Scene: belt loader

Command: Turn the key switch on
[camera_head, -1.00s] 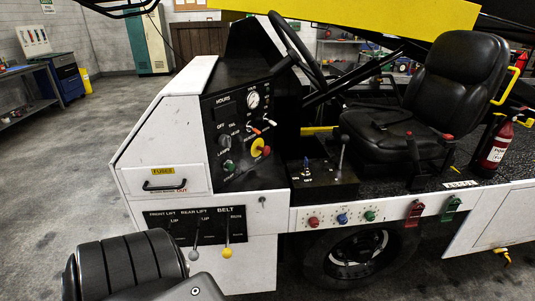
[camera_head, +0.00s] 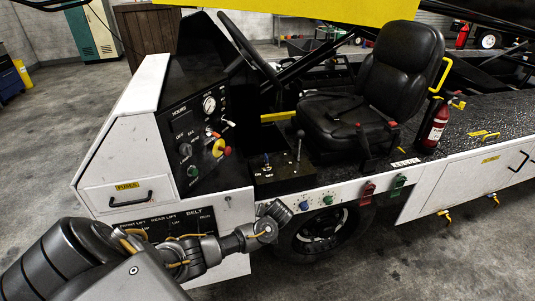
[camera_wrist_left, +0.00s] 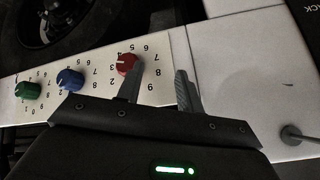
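I cannot say for sure which control is the key switch. A small metal fitting (camera_head: 228,200) sits on the white side panel above the belt levers. A small silver knob (camera_wrist_left: 290,132) stands at the right in the wrist view; it may be the same part. The dashboard (camera_head: 200,150) carries a dark rotary knob (camera_head: 185,150) near an OFF label. My left gripper (camera_head: 274,214) is in front of the dial strip. In the wrist view its two fingers (camera_wrist_left: 160,85) are apart and empty, the left one overlapping the red dial (camera_wrist_left: 127,64). My right gripper is out of view.
A blue dial (camera_head: 303,205) and green dial (camera_head: 327,200) lie along the strip. The belt lever panel (camera_head: 175,224) is partly hidden by my left arm. A console lever (camera_head: 299,145) and black seat (camera_head: 385,85) are behind. Floor at lower right is clear.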

